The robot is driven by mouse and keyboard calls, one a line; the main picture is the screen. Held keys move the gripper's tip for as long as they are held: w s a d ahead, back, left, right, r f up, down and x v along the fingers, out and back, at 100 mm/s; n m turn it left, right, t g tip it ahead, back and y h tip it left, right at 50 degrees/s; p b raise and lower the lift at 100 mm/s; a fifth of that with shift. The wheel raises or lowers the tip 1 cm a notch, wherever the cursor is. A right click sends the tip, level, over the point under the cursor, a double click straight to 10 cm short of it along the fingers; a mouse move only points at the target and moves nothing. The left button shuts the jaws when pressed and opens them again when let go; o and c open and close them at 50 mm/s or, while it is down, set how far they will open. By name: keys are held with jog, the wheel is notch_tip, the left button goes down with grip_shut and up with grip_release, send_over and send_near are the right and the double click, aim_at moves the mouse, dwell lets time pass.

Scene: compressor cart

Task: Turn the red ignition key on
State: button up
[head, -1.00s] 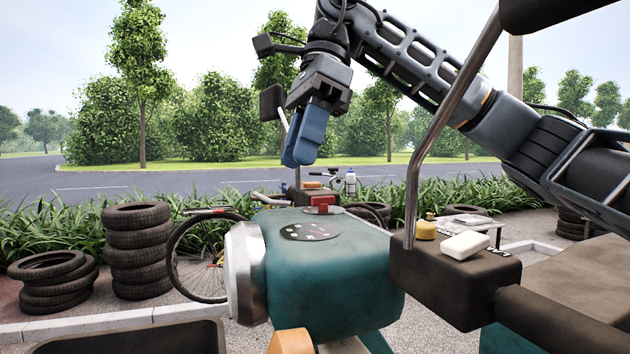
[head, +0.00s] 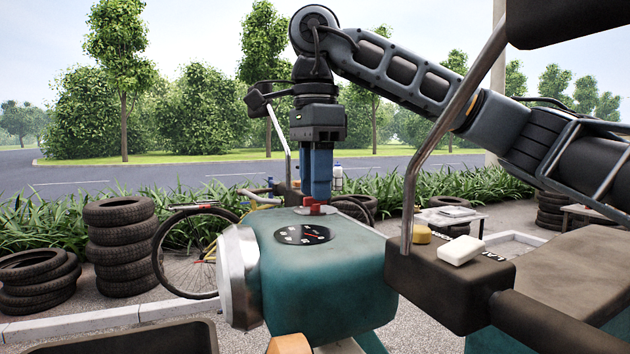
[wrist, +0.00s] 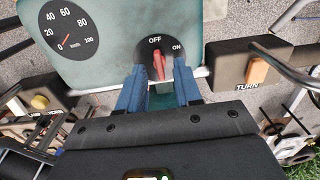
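The red ignition key (wrist: 158,66) sits on a dark round plate (wrist: 143,49) marked OFF and ON on the green body. It points at OFF, with ON to its right. In the head view the key (head: 313,209) shows low by the blue fingertips. My gripper (wrist: 159,88) is open, one blue finger on each side of the key with a gap around it. In the head view my gripper (head: 318,201) points straight down over the key. Whether the fingertips touch the plate cannot be told.
A speed gauge (head: 302,234) lies on the green body (head: 325,265) in front of the key. A dark switch box (head: 455,285) with yellow and white buttons and a slanted metal bar (head: 440,140) stand at the right. Stacked tyres (head: 120,245) are at the left.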

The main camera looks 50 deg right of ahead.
jog(key=shift+f, duration=0.5)
grip_shut()
